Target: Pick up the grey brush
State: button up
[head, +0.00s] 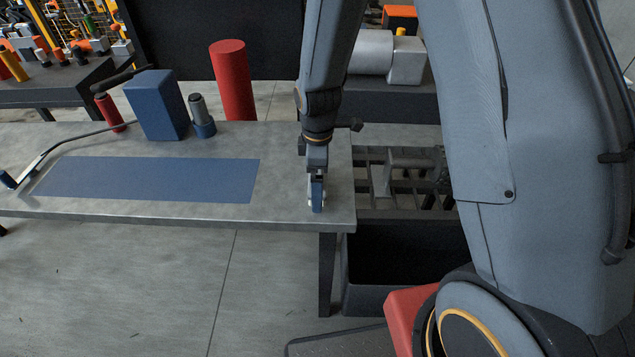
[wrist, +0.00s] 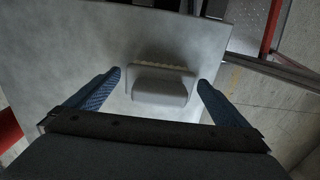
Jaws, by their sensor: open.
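The grey brush (wrist: 160,88) is in the wrist view, a pale block with a ridged far edge on the metal table. It lies between and slightly beyond the two blue fingers of my gripper (wrist: 160,78), with a gap on each side. In the head view my gripper (head: 317,200) points down over the right end of the table (head: 285,190). There the brush is mostly hidden behind the fingers. My gripper is open and holds nothing.
A blue mat (head: 150,178) lies left on the table. Behind it stand a blue box (head: 157,105), a red bottle (head: 110,113) and a grey cylinder with a blue base (head: 201,117). A black bin (head: 400,255) stands beyond the table's right edge.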

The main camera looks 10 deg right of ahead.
jog(key=shift+f, duration=0.3)
jog(key=c, duration=1.2)
jog(key=shift+r, duration=0.1)
notch_tip(320, 180, up, 10)
jog(key=shift+f+b, duration=0.1)
jog(key=shift+b, duration=0.95)
